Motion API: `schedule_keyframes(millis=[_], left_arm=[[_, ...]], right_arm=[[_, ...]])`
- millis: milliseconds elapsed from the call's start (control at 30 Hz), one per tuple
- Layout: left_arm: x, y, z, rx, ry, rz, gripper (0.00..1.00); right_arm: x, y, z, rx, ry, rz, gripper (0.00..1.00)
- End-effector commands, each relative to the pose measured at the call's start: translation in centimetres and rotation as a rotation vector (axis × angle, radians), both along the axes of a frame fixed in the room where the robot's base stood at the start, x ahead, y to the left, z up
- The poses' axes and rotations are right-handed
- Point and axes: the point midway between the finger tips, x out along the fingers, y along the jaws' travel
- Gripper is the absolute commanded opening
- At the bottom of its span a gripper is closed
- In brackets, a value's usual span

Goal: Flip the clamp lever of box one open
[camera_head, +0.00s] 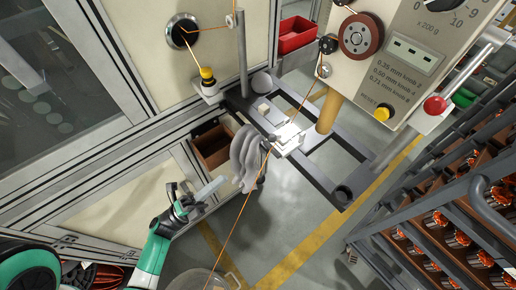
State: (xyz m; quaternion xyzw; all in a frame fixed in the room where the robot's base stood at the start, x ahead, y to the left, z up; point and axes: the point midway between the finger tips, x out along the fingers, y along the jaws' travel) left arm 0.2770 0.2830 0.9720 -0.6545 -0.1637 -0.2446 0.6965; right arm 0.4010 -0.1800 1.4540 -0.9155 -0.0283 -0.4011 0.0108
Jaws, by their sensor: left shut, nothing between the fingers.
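A cream box (373,72) with a dial, a red-brown disc and printed wire sizes stands at the upper right. A metal rod lever with a red ball knob (434,105) is at its right side. A yellow knob (383,112) sits on its lower face. Another yellow knob (207,74) is at the cream panel on the left. No label tells me which is box one or which part is its clamp lever. My left gripper (213,187) is shut and empty at lower middle, well below and left of the cream box. My right gripper is out of view.
A dark metal frame (325,180) lies below the boxes, with grey gloves (247,158) hanging at its left. Copper-coloured wire runs down past them. A rack of wound armatures (450,195) fills the right. A red bin (296,34) is at the top. Open floor lies in the lower middle.

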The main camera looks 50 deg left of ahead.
Motion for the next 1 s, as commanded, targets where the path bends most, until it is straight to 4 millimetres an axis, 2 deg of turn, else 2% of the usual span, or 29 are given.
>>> schedule_keyframes(millis=[233,700,833,1000], left_arm=[[2.1,-0.5,1.6,0.002,-0.004,-0.008,0.00],[10.0,-1.6,6.8,0.002,-0.004,-0.004,0.00],[11.2,-1.8,7.5,0.002,-0.003,-0.002,0.00],[11.6,-1.8,7.7,0.000,-0.001,-0.001,0.00]], right_arm=[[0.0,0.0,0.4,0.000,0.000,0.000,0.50],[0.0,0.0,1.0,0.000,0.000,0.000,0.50],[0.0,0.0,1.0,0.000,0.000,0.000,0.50],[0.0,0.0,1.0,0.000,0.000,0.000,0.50]])
